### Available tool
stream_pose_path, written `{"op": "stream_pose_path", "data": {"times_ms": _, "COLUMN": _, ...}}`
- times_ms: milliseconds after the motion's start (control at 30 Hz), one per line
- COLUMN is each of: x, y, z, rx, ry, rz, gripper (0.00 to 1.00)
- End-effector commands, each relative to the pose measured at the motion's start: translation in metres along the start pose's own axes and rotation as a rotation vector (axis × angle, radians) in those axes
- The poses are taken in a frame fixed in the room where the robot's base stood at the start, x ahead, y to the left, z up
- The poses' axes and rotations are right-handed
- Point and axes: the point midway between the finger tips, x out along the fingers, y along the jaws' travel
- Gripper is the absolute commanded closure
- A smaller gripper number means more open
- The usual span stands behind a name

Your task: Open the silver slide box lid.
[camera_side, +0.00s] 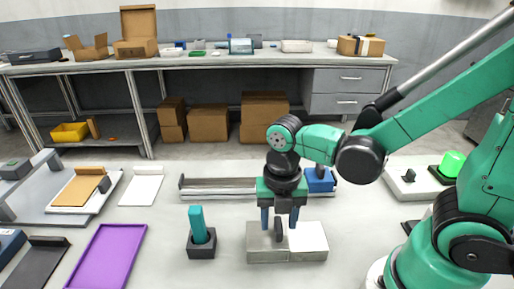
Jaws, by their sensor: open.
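The silver slide box (308,243) sits on the table in front of my arm. A vertical seam shows on its front face, and its top looks covered. A dark upright tab (279,230) stands on its left half. My gripper (279,218) points down over that half, its two blue fingers open on the left and right of the tab. Whether a finger touches the tab or the box top cannot be told.
A dark holder (201,246) with a teal peg stands left of the box. A purple tray (107,257) lies further left. Behind my gripper are a metal rail (220,187) and a blue block (320,181). A green button (452,163) is at right.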

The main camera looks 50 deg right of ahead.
Motion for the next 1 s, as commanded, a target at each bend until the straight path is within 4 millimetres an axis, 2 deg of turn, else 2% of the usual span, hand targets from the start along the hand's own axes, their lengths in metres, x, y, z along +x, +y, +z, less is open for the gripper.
{"op": "stream_pose_path", "data": {"times_ms": 200, "x": 0.013, "y": 0.000, "z": 0.000, "rx": 0.001, "ry": 0.000, "rz": 0.001, "gripper": 0.51}}
{"op": "stream_pose_path", "data": {"times_ms": 533, "x": 0.015, "y": -0.001, "z": 0.000, "rx": 0.001, "ry": 0.000, "rz": 0.001, "gripper": 0.51}}
{"op": "stream_pose_path", "data": {"times_ms": 700, "x": 0.015, "y": -0.001, "z": 0.000, "rx": 0.002, "ry": -0.001, "rz": 0.001, "gripper": 1.00}}
{"op": "stream_pose_path", "data": {"times_ms": 1000, "x": 0.014, "y": -0.001, "z": 0.000, "rx": 0.002, "ry": 0.000, "rz": 0.001, "gripper": 1.00}}
